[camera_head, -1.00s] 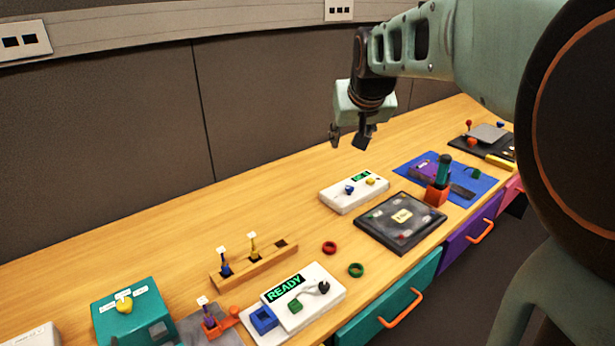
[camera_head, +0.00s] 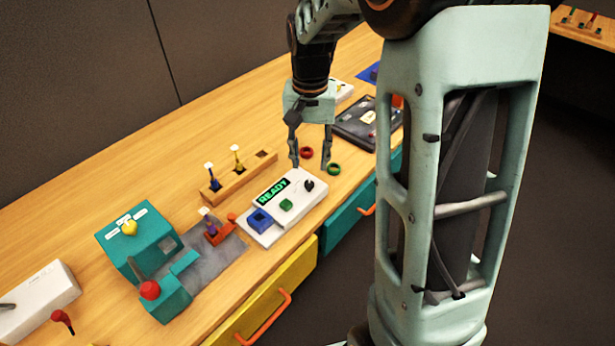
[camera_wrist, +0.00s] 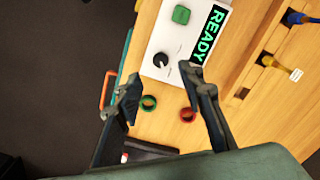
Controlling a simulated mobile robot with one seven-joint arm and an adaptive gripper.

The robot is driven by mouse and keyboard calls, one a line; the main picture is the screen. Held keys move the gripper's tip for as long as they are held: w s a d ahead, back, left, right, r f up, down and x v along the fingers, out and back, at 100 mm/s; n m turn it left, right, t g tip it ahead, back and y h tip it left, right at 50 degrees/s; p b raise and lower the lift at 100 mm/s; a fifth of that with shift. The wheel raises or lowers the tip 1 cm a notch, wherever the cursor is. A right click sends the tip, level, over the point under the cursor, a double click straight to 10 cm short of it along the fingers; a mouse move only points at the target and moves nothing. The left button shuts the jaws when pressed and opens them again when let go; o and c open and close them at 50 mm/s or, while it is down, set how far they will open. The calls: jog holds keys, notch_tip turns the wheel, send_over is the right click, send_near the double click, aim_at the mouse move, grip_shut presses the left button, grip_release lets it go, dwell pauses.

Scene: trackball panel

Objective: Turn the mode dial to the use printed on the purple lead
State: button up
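A teal box (camera_head: 140,248) at the left in the head view bears a yellow knob (camera_head: 129,228) with small white labels around it, too small to read. The purple lead (camera_head: 209,223) stands beside an orange clamp, with a white tag on top whose print I cannot read. A white panel (camera_head: 310,203) with a lit READY display (camera_head: 272,192) carries a black knob (camera_head: 308,185), which also shows in the wrist view (camera_wrist: 161,60). I cannot tell for sure which knob is the mode dial. My gripper (camera_head: 310,162) is open and empty, above the bench near that panel's far end.
Red (camera_head: 306,152) and green (camera_head: 333,169) rings lie near my gripper. A wooden rack (camera_head: 222,184) holds blue and yellow leads behind the panel. A dark tray (camera_head: 360,120) lies beyond the rings.

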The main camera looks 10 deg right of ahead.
aim_at(309, 183)
notch_tip(309, 183, down, 7)
dwell(0.3)
grip_shut()
